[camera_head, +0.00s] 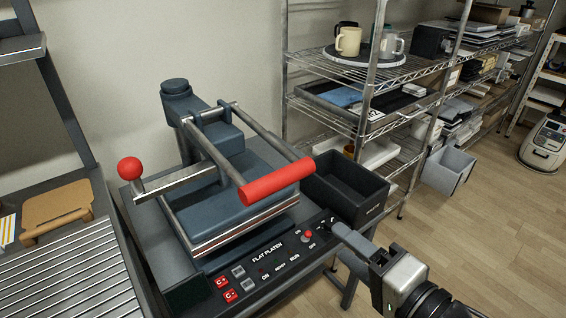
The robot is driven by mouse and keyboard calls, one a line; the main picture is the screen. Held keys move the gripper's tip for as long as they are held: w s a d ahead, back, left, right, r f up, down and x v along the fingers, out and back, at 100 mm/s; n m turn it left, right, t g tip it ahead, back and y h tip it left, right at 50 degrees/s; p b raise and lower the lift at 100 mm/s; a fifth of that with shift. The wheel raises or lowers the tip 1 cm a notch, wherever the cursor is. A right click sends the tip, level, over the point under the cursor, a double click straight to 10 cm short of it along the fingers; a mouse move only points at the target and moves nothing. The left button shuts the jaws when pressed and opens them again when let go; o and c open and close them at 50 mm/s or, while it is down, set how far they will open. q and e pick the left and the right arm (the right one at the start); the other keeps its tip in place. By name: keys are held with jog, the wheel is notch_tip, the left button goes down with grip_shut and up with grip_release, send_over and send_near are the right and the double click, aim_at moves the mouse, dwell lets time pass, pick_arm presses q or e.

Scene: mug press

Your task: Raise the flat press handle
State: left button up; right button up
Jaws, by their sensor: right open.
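The flat press (235,200) is a dark blue-grey machine labelled "FLAT PLATEN". Its handle has a thick red grip (277,183) on two metal side arms that run back to the rear post. The grip hangs over the front right of the upper platen, which lies low over the base. My right gripper (338,230) is open and empty, below and right of the red grip and apart from it. It is close to the right end of the control panel (265,265); I cannot tell whether it touches the panel. My left gripper is out of view.
A red ball knob (130,168) on a metal lever sticks out left of the press. A black bin (345,185) stands just right of it. Behind are wire shelves (375,75) with mugs (348,41). A slatted metal rack (70,280) lies at left.

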jog(key=m+y, duration=0.1)
jog(key=m, duration=0.1)
send_near(285, 185)
pick_arm(q)
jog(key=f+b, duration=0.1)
jog(key=b, duration=0.2)
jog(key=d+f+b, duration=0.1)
jog(key=b, duration=0.2)
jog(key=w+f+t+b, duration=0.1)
jog(key=b, duration=0.3)
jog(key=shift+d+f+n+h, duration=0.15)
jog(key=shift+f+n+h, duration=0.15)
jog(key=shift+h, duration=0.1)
pick_arm(e)
jog(key=x, duration=1.1)
jog(key=shift+w+a, duration=0.15)
jog(key=shift+w, duration=0.1)
